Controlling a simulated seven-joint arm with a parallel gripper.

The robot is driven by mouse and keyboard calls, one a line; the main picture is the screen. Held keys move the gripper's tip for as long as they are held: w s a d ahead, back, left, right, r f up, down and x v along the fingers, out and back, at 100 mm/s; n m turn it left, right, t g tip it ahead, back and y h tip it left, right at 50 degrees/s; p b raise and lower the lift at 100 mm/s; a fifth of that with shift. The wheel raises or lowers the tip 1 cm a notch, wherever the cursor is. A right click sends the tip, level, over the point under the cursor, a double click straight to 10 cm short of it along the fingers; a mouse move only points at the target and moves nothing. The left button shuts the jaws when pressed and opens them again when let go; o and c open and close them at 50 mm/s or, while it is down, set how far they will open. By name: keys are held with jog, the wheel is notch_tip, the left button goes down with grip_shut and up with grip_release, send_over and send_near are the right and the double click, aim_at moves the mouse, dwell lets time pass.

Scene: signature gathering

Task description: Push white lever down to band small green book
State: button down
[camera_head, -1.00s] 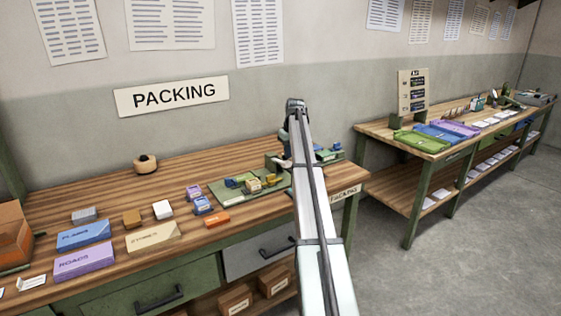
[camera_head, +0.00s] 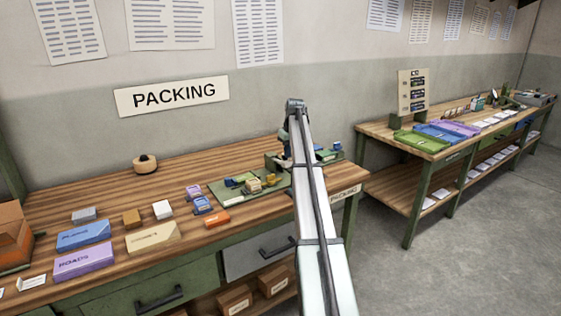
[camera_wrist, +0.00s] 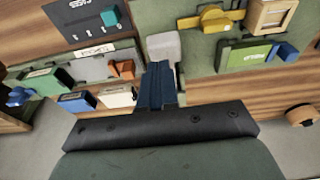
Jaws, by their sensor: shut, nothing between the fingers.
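My gripper (camera_wrist: 158,75) is shut and empty in the wrist view. Its dark blue fingertips are just below a pale grey-white block (camera_wrist: 163,45), which looks like the white lever; I cannot tell whether they touch. A darker green book (camera_wrist: 42,82) stands to the left. I cannot tell which is the small green book. In the head view my arm hides most of the banding area at the bench's right end.
A yellow part (camera_wrist: 208,20) and a wooden block (camera_wrist: 269,17) are right of the fingers. An orange block (camera_wrist: 122,69), a blue book (camera_wrist: 77,102) and a white book (camera_wrist: 117,95) are left. The packing bench (camera_head: 110,194) has free room around its middle.

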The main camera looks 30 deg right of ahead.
aim_at(289, 161)
jog(key=shift+f, duration=3.45)
dwell(1.2)
jog(key=shift+r, duration=4.55)
jog(key=shift+a, duration=0.1)
